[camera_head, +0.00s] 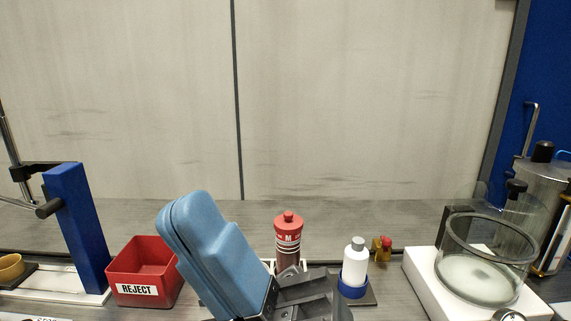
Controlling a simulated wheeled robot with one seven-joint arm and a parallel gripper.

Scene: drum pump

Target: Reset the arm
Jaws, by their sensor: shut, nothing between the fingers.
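My arm rises at the bottom centre of the head view, with a light blue link tilted up to the left. My dark grey gripper (308,296) is beside this link at the bottom edge, partly cut off by the frame. It is shut and holds nothing. In the picture it overlaps the bench just in front of the red-capped bottle (288,238) and left of the white bottle (354,264). I cannot tell its height above the bench. The rest of my arm is below the frame.
A red REJECT bin (145,291) and a blue post (77,225) stand at left. A small brass part with a red knob (385,246) is behind the white bottle. A clear round vessel (487,262) on a white base and a metal drum (545,184) stand at right.

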